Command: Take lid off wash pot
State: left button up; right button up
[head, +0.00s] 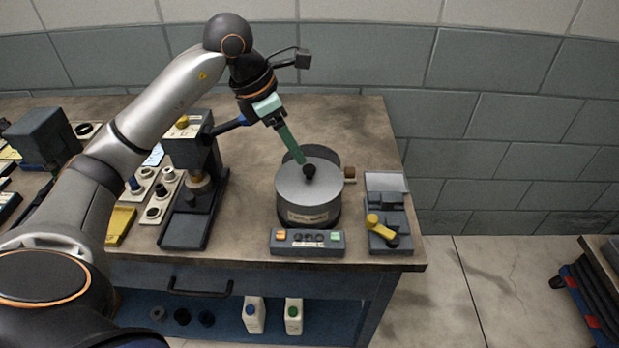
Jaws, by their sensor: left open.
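The wash pot (307,215) is a dark round pot near the right end of the workbench. Its grey lid (291,189) lies on top and has a black knob (309,171) in the middle. A dark curved rim shows behind the lid at the back. My left gripper (299,160) is open, with its green fingers pointing down at the knob. The fingertips are at or just above the knob; I cannot tell whether they touch it. The fingers overlap in this view, so the gap between them is hidden. My right gripper is not in view.
A control box (307,242) stands in front of the pot. A grey device with a yellow handle (381,228) stands right of it. A dark press (190,190) stands to the left. The bench (350,118) is clear behind the pot, against the block wall.

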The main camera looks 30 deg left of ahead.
aim_at(309, 167)
pick_arm(q)
jog(key=x, duration=0.3)
jog(key=p+x, duration=0.1)
jog(key=x, duration=0.2)
jog(key=shift+w+d+f, duration=0.2)
jog(key=shift+d, duration=0.1)
grip_shut()
dwell(0.4)
